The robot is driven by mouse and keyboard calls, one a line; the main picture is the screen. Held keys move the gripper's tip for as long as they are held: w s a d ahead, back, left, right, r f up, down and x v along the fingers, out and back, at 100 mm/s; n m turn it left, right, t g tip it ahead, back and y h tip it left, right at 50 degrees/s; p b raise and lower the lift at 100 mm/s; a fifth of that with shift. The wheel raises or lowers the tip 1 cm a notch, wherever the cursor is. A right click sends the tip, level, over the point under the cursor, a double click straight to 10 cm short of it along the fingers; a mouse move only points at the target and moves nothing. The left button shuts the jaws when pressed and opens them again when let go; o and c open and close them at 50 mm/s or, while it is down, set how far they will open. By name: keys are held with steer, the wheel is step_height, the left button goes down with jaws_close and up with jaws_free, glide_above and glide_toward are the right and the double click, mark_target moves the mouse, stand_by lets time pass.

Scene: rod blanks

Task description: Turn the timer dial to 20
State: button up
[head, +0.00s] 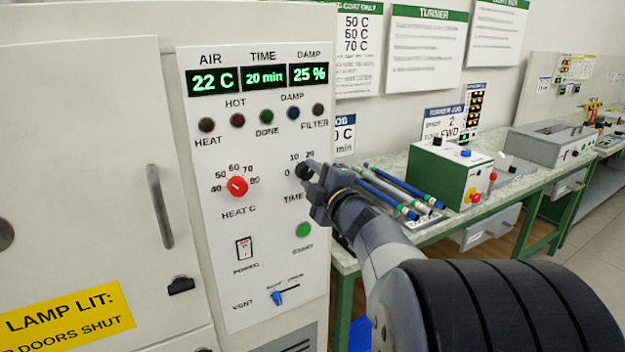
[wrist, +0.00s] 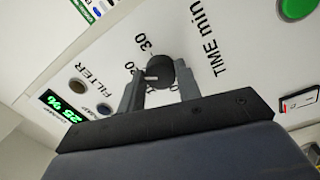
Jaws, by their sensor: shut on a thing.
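The timer dial (head: 303,171) is a small black knob on the white control panel, below the marks 10 and 20. In the wrist view the dial (wrist: 160,70) shows a white pointer line directed toward the partly hidden 20 mark. The time display (head: 264,77) reads 20 min. My gripper (head: 312,179) is at the dial, and in the wrist view its two fingers (wrist: 160,88) are closed on the dial's sides. My fingers hide some of the scale.
The red heat dial (head: 237,186) sits left of the timer dial. A green button (head: 303,230) is below it, with a power switch (head: 244,248) and vent slider (head: 278,297) lower down. A green bench (head: 345,258) with several rods stands to the right.

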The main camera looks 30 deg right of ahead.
steer(key=o, duration=1)
steer(key=shift+c, duration=0.2)
steer(key=s, duration=1)
steer(key=shift+s+f, duration=0.25)
steer(key=shift+s, duration=0.15)
steer(key=shift+w, duration=0.1)
steer(key=w, duration=1)
steer(key=shift+w+r, duration=0.3)
steer(key=shift+w, duration=0.05)
steer(key=shift+s, duration=0.1)
